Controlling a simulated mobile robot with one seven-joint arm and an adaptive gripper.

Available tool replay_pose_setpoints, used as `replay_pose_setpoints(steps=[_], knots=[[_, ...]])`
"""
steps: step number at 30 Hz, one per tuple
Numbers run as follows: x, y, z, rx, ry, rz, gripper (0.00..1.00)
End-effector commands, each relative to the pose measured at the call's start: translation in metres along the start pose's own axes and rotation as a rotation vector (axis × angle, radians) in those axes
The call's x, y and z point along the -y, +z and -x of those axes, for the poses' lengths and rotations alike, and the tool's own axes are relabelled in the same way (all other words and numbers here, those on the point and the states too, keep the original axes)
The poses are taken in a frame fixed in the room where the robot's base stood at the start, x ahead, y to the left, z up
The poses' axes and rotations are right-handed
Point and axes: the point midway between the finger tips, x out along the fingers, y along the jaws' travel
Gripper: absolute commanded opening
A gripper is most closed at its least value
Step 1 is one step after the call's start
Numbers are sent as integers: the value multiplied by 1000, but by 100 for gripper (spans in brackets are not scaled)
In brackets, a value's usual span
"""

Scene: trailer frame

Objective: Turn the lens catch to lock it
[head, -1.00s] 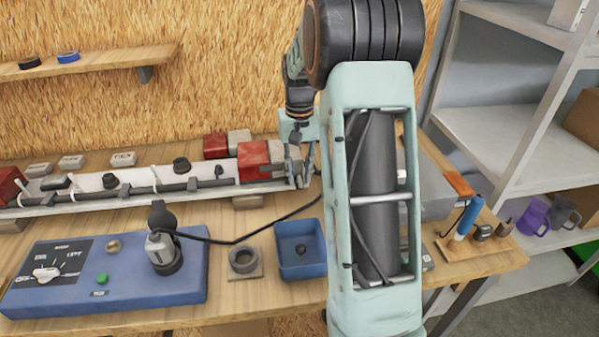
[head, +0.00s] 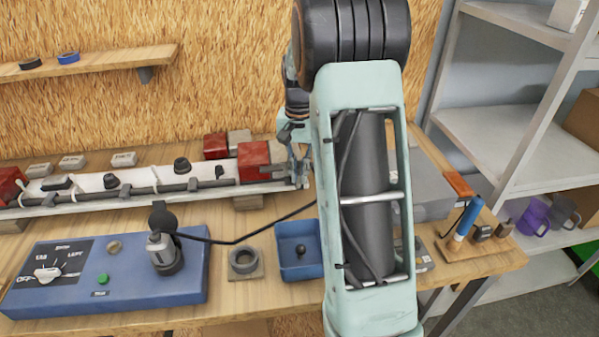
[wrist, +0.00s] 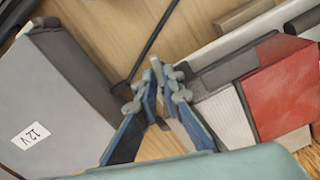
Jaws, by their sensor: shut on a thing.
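The red lens block (head: 253,158) sits at the right end of the long pale rail; it also shows in the wrist view (wrist: 286,88), with a pale ribbed part and dark grey strip beside it. My gripper (head: 299,172) is at the right end of this lamp. In the wrist view my gripper (wrist: 160,82) has its fingertips drawn together beside the lamp's end, shut on the small lens catch. The fingers mostly hide the catch, so its angle cannot be read.
A grey box labelled 12V (wrist: 62,90) stands close left of the fingers in the wrist view, a dark cable between. A blue control panel (head: 60,300), a blue tray (head: 290,270) and a ring on a block (head: 243,260) occupy the bench front.

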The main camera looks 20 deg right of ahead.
Motion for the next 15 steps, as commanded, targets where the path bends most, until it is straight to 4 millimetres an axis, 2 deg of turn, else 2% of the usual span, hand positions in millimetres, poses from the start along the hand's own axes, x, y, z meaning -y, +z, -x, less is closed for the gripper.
replay_pose_setpoints(steps=[15], knots=[[2, -1, 2, -1, 0, -490, 0]])
